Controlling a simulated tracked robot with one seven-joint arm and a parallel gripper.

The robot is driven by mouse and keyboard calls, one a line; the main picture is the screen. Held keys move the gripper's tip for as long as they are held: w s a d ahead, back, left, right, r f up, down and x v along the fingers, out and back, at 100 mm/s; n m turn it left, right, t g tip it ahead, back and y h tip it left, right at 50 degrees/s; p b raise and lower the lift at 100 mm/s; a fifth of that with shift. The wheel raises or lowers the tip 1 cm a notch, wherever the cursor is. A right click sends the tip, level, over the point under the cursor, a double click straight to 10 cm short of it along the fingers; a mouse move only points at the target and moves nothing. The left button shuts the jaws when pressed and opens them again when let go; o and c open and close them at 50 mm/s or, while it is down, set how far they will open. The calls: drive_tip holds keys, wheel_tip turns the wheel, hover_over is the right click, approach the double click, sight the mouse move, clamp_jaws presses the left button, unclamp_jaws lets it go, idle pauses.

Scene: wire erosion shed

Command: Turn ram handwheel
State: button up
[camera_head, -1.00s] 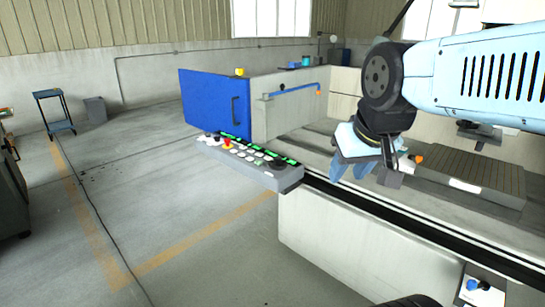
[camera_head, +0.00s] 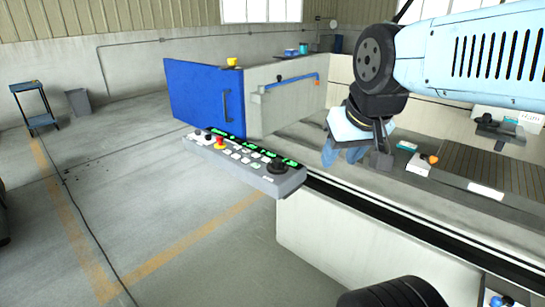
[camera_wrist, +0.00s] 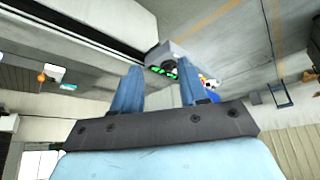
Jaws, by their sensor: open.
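I cannot make out a ram handwheel with certainty. A round black knob (camera_head: 277,167) sits at the right end of a grey control panel (camera_head: 262,182) and may be the wheel; the panel also shows in the wrist view (camera_wrist: 172,52). My gripper (camera_head: 342,157) has blue fingers and hangs above the machine bed, to the right of the panel and apart from it. In the wrist view my gripper (camera_wrist: 160,80) is open, with nothing between its fingers. The panel shows beyond the fingertips.
A blue cabinet door (camera_head: 203,102) stands behind the panel. A blue trolley (camera_head: 34,105) and a grey bin (camera_head: 78,102) stand far left.

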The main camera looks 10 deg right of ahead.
drive_tip(key=o, duration=0.3)
drive_tip(key=shift+w+r, duration=0.2)
drive_tip(key=shift+w, duration=0.2)
drive_tip(key=shift+o, duration=0.3)
drive_tip(key=w+r+n+g, duration=0.1)
drive_tip(key=w+n, duration=0.2)
drive_tip(key=w, duration=0.7)
drive_tip(key=shift+w+a+n+h, duration=0.15)
drive_tip(key=shift+a+n+h, duration=0.15)
drive_tip(key=shift+a+h, duration=0.1)
drive_tip(key=n+g+y, duration=0.3)
drive_tip(key=n+y, duration=0.2)
drive_tip(key=n, duration=0.6)
hover_over(278, 160)
drive_tip(key=s+d, duration=0.1)
drive_tip(key=d, duration=0.5)
wheel_tip(278, 160, down, 18)
drive_tip(key=x, duration=1.3)
drive_tip(key=shift+s+a, duration=0.35)
drive_tip(key=shift+a, duration=0.1)
drive_tip(key=shift+r, duration=0.1)
drive_tip(key=shift+c, duration=0.4)
